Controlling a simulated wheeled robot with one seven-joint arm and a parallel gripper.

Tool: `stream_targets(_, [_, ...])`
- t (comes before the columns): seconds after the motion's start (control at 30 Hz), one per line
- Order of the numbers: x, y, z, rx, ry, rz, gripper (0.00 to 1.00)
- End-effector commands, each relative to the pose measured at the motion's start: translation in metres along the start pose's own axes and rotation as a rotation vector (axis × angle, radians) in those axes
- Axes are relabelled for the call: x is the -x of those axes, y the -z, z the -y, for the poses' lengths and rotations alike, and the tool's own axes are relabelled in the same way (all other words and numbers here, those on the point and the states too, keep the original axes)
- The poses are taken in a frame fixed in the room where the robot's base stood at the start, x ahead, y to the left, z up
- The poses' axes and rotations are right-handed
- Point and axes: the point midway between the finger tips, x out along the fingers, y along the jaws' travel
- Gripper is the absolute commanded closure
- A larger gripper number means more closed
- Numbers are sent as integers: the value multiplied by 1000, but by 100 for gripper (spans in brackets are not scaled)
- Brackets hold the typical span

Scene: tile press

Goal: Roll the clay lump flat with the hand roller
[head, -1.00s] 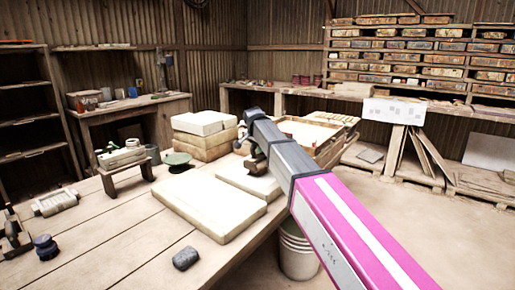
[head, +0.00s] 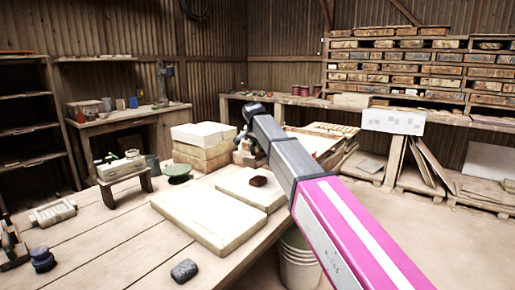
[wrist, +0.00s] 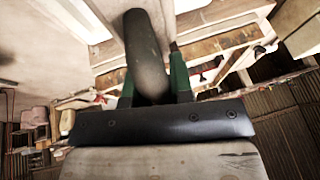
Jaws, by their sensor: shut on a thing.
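My gripper shows in the wrist view (wrist: 152,95), its green fingers shut on a dark grey rounded bar (wrist: 147,50). I cannot tell whether this bar is part of the hand roller; in the head view my arm mostly hides it. The gripper is raised beyond the slabs in the head view (head: 243,138). A small dark brown block (head: 258,181), probably the clay lump, sits on the right pale slab (head: 240,191), apart from the gripper. A pale cylinder with thin ends (head: 52,213), like a roller, lies at the table's left.
A large pale slab (head: 205,222) lies at the front of the table, with a grey lump (head: 184,270) before it. Stacked pale blocks (head: 203,147) and a small wooden stand (head: 125,170) are behind. A bucket (head: 298,262) stands below the right edge.

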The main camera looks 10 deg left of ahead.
Motion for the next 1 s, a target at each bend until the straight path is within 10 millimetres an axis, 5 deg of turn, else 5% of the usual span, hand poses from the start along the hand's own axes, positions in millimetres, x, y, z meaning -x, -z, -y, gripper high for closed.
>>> stream_targets(0.33, [-2, -1, -1, 0, 1, -1, 100])
stream_targets(0.73, [-36, -16, -7, -1, 2, -4, 100])
stream_targets(1.0, [-42, -17, -8, -2, 3, -6, 100])
